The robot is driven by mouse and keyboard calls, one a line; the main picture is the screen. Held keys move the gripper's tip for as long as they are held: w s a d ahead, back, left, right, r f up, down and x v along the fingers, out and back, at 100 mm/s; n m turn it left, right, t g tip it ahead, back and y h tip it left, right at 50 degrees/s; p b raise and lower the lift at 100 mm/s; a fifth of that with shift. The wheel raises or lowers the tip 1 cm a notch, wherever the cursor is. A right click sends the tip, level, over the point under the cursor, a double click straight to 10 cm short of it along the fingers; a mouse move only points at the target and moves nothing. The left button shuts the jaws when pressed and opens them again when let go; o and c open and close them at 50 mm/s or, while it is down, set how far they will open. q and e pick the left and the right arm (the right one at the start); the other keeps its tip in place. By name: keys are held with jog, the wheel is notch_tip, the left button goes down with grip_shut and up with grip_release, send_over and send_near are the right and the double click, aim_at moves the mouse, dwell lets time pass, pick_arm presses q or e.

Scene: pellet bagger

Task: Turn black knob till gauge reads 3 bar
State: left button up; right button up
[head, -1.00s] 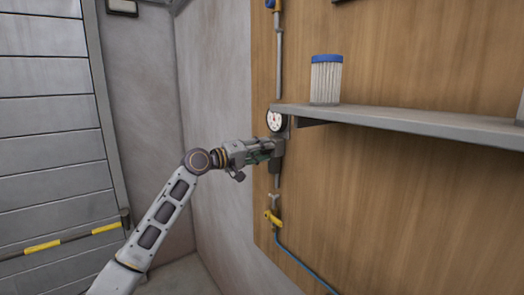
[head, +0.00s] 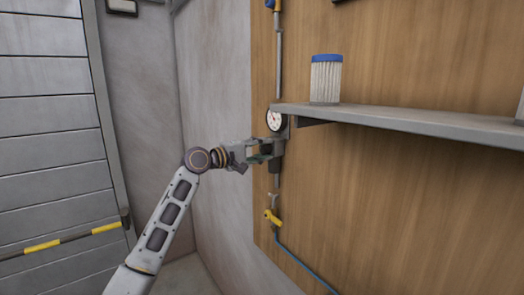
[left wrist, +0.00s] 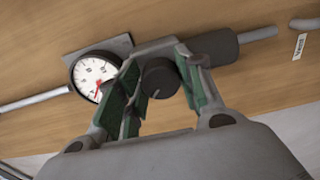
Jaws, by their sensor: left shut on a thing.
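The black knob (left wrist: 160,78) sits on the regulator and shows between my left gripper's green-padded fingers in the left wrist view. A light mark runs on its face. My left gripper (head: 271,148) is shut on the knob, at the regulator on the wooden panel. In the head view the fingers hide most of the knob. The round white gauge (head: 274,120) is just above the gripper. It also shows in the left wrist view (left wrist: 92,72), with a red needle; a finger covers part of its edge. Its numbers are too small to read surely. My right gripper is out of view.
A grey shelf (head: 400,122) juts out right of the gauge, with a blue-topped filter (head: 326,80) on it. A yellow valve handle (head: 272,216) and a blue hose (head: 306,267) are below.

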pick_arm(q)
jog(key=o, duration=1)
jog(key=shift+a, duration=0.15)
jog(key=v, duration=1.2)
jog(key=shift+m, duration=0.3)
